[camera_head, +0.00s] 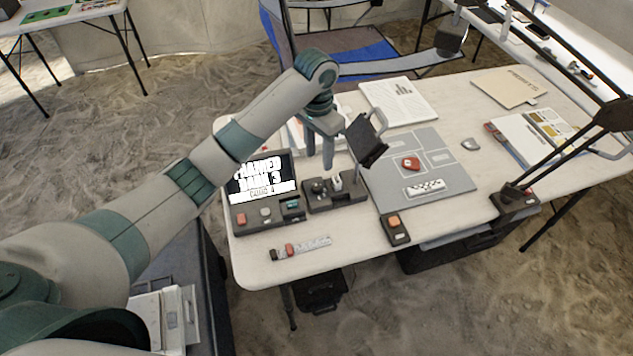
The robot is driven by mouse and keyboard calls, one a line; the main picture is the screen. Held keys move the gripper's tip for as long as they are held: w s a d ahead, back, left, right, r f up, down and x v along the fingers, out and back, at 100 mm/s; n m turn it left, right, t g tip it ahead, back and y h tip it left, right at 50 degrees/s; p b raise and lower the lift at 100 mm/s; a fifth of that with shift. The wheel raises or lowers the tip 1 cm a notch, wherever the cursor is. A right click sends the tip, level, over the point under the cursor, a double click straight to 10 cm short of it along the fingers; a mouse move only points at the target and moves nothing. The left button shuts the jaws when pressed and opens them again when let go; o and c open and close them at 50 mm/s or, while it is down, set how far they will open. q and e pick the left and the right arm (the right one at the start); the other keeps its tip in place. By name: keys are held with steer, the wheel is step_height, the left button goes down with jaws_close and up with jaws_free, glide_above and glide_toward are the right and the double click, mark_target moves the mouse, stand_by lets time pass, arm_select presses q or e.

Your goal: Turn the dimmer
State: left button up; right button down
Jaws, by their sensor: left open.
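My left gripper (319,160) points down over the table, its two fingers apart and empty. Just below its fingertips is a dark control box (350,195) with a round black knob (318,187) and a light-coloured piece on top. The fingers appear above the knob; I cannot tell the exact gap. A smaller dark box with an orange button (393,222) sits at the table's front edge. No label shows which control is the dimmer. My right gripper is not in view.
A lit screen unit (261,178) with buttons stands left of the control box. A dark panel (366,141) on a stand rises close right of my gripper. A grey mat (447,188) holds a red piece (411,163) and a scale bar. A lamp arm (563,160) stands at right.

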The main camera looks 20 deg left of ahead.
arm_select(q)
steer(key=w+r, duration=0.1)
steer(key=a+r, duration=0.1)
steer(key=r, duration=0.1)
steer(key=shift+w+a, duration=0.15)
steer(key=shift+w, duration=0.2)
steer(key=p, duration=0.3)
glide_toward(316, 187)
steer(key=f, duration=0.8)
steer(key=shift+w+d, duration=0.1)
steer(key=shift+d, duration=0.1)
steer(key=shift+c, duration=0.2)
jaws_close()
